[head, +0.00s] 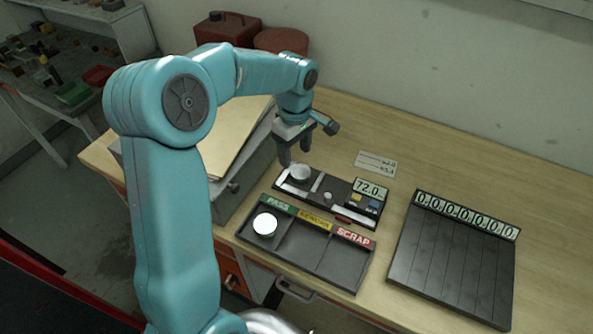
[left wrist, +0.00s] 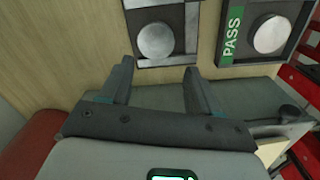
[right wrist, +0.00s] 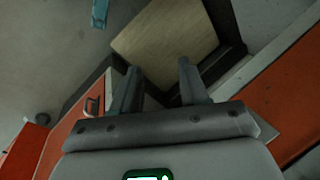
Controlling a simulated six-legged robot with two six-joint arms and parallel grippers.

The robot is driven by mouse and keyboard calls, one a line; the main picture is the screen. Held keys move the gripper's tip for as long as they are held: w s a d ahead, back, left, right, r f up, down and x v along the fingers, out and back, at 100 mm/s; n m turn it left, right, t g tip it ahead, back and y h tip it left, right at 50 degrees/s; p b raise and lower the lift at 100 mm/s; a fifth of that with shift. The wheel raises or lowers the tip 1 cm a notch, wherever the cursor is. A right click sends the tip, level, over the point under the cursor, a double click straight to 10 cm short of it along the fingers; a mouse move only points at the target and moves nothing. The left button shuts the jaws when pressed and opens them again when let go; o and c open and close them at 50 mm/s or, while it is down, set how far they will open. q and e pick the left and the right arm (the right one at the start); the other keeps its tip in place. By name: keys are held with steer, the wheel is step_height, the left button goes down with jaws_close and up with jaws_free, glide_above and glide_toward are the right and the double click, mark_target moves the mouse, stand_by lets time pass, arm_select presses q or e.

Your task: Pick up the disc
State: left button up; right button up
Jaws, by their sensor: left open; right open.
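A grey-white disc (head: 300,173) sits on the left end of the black gauge (head: 325,196), whose display reads 72.0. It also shows in the left wrist view (left wrist: 156,41), just beyond the fingertips. A second, bright white disc (head: 265,224) lies in the PASS compartment of the black sorting tray (head: 312,257); the left wrist view shows it too (left wrist: 270,34). My left gripper (head: 296,161) is open and empty, pointing down close to the disc on the gauge. I cannot tell its exact height. My right gripper (right wrist: 158,66) is open and empty, away from both discs.
A grey case (head: 232,178) stands left of the gauge, close to my left arm. A dark grooved panel (head: 455,262) with a row of zeros lies at the right. A paper label (head: 376,163) lies behind the gauge. The bench's back right is clear.

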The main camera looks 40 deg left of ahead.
mark_target(301, 171)
arm_select(q)
steer(key=shift+f, duration=0.4)
steer(key=shift+w+d+f+p, duration=0.45)
steer(key=shift+w+d+f, duration=0.2)
steer(key=shift+d+f, duration=0.2)
steer(key=f, duration=0.2)
steer(key=s+a+f+p, duration=0.1)
steer(key=shift+f, duration=0.2)
steer(key=shift+s+d+f, duration=0.1)
steer(key=shift+d, duration=0.35)
steer(key=shift+w+f, duration=0.2)
steer(key=shift+w, duration=0.1)
steer(key=shift+s, duration=0.35)
steer(key=c, duration=0.9)
steer(key=shift+r, duration=0.1)
steer(key=shift+c, duration=0.9)
steer(key=shift+w, duration=0.4)
jaws_close()
steer(key=shift+s+r, duration=0.1)
steer(key=shift+a+r+b, duration=0.15)
steer(key=shift+r+b, duration=0.15)
step_height(301, 171, up, 19)
steer(key=b, duration=0.1)
arm_select(e)
steer(key=shift+w+d, duration=0.2)
steer(key=shift+d, duration=0.2)
